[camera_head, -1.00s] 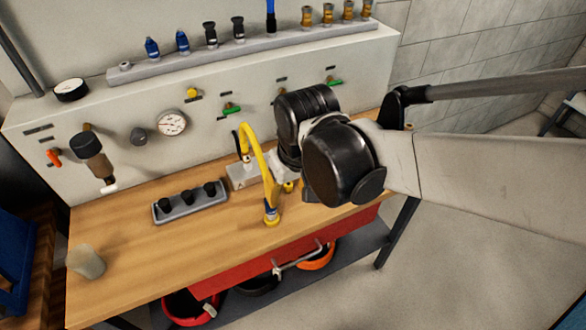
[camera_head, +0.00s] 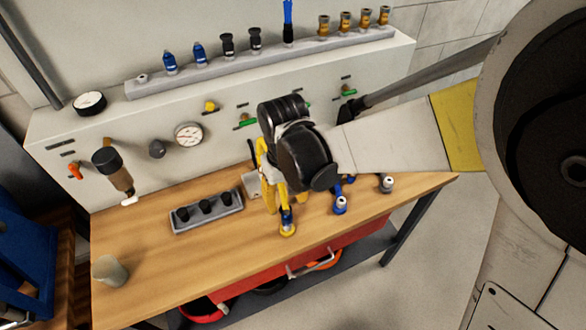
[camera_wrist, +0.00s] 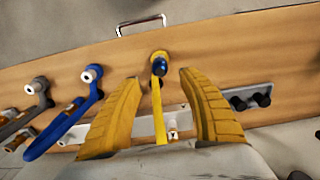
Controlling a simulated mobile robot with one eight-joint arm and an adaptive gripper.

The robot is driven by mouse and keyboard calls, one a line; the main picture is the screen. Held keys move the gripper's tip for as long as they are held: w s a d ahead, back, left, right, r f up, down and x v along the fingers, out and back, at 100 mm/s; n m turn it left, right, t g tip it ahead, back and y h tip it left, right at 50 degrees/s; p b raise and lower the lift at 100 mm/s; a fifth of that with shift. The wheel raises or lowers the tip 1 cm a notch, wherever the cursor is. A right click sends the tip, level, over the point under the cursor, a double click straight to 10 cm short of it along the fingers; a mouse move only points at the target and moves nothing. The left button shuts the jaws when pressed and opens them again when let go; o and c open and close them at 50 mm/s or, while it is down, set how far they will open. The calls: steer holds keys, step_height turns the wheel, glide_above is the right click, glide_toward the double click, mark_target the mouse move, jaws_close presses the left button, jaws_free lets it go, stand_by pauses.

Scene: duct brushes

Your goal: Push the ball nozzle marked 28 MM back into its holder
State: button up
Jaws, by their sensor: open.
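A blue hose nozzle (camera_wrist: 91,73) and a grey one (camera_wrist: 36,87) lie to the left in the wrist view. No 28 MM mark is legible, so I cannot tell which nozzle carries it.
A pale rail (camera_wrist: 180,122) crosses behind the hoses. A grey block with several black knobs (camera_head: 206,212) stands left of my gripper, and a cup (camera_head: 110,270) at the bench's left end. A gauge panel (camera_head: 165,110) stands behind.

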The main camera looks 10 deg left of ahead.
mark_target(287, 212)
step_height(287, 212, down, 9)
steer(key=b, duration=0.7)
steer(key=shift+r, duration=0.1)
stand_by(1.0)
jaws_close()
steer(key=shift+r, duration=0.15)
steer(key=shift+r+p, duration=2.05)
steer(key=shift+r, duration=0.8)
